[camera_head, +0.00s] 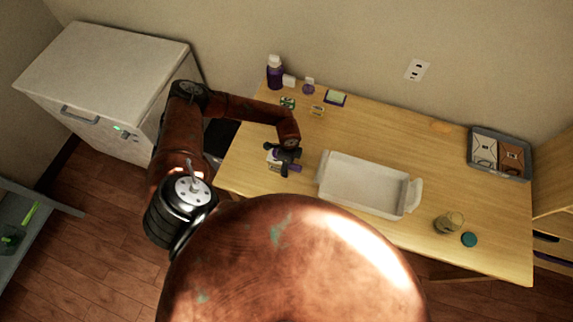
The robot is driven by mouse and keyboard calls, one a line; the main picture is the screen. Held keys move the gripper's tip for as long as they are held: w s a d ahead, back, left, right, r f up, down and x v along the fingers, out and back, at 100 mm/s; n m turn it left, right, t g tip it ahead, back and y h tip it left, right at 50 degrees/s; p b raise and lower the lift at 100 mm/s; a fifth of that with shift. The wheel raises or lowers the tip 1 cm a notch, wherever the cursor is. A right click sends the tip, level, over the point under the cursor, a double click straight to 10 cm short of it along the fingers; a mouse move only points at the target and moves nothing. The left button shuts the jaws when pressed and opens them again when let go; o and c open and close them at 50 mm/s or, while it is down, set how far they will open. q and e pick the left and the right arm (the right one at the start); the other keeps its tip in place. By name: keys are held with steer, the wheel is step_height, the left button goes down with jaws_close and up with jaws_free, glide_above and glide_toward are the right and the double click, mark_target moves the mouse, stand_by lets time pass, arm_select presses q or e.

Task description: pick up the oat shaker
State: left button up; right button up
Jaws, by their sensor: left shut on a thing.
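My left gripper (284,164) is over the left part of the wooden table, fingers pointing down. It is shut on a small purple and pale thing (273,155), mostly hidden by the fingers. I cannot tell for sure whether this is the oat shaker. Two other containers stand apart from the gripper: a purple bottle with a white top (275,73) at the back left, and a glass jar with tan contents (448,224) at the front right. My right gripper is not in view.
A white tray (363,185) lies just right of the gripper. A teal lid (469,240) lies beside the jar. A grey tray (499,170) with packets is at the far right. Small items line the back left. The middle back of the table (385,130) is clear.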

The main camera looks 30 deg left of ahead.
arm_select(q)
steer(key=s+d+r+b, duration=0.2)
steer(key=s+d+r, duration=0.1)
steer(key=s+r, duration=0.9)
steer(key=shift+s, duration=0.85)
steer(key=shift+r, duration=0.1)
